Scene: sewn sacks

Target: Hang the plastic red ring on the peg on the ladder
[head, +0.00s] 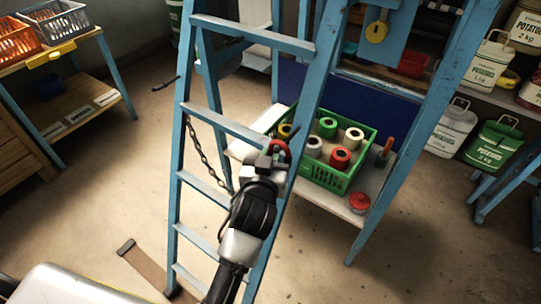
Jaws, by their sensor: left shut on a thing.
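The blue stepladder (186,125) stands open in the middle of the head view, with pale treads and a chain hanging at its left side. My left gripper (272,159) is at the ladder's near right rail, about level with a middle tread. It is shut on the red ring (281,147), of which only a curved part shows above the jaws. The gripper and wrist hide the rest of the ring and part of the rail. My right gripper is not in view.
Behind the ladder, a green crate (328,182) holds several thread spools on a low shelf (325,203). A red round-lidded thing (359,202) stands at its front corner. Potato sacks (495,143) are at right. A wooden bench (84,101) with baskets is at left. The floor between is mostly clear.

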